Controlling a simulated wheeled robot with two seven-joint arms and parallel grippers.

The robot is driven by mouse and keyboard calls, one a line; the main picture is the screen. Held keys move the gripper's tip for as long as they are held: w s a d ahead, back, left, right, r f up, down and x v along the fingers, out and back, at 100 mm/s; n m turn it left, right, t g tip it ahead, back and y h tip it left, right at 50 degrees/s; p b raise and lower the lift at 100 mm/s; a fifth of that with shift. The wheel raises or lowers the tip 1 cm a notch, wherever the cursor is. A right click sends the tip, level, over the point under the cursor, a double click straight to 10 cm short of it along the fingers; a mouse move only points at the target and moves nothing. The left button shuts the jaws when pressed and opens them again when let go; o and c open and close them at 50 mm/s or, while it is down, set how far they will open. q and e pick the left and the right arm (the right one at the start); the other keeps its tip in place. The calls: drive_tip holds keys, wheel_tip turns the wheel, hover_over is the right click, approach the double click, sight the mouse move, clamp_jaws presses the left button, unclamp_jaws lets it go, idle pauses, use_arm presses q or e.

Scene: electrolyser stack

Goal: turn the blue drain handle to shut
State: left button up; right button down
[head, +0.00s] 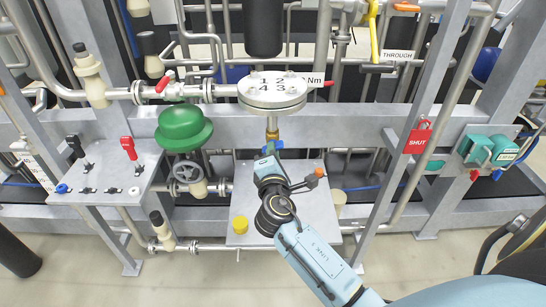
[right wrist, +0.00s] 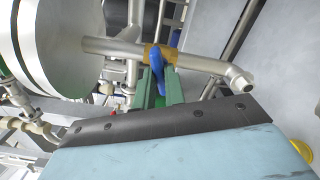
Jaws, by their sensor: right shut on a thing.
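The blue drain handle (head: 279,145) sits on a brass valve (head: 272,134) in the drain pipe below the round grey flanged vessel end. My right gripper (head: 270,151) reaches up to it from below and hides part of it. In the right wrist view, the blue handle (right wrist: 157,66) lies between the green fingers (right wrist: 161,86), which are shut on it. There the handle appears to lie across the pipe, with the brass body (right wrist: 166,56) behind it. My left gripper is not in view.
The grey flange (head: 272,90) is just above the valve. A grey plate (head: 240,212) below carries a yellow cap (head: 240,225) and an orange knob (head: 319,172). A green dome (head: 183,127) and handwheel (head: 188,173) stand left. A red SHUT tag (head: 418,138) hangs right.

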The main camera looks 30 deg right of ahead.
idle(0.3)
drive_tip(key=shift+m, duration=0.3)
drive_tip(key=m+b, duration=0.3)
drive_tip(key=m, duration=0.1)
drive_tip(key=shift+f, duration=0.15)
drive_tip(key=c, duration=1.3)
unclamp_jaws()
drive_tip(key=v, duration=0.7)
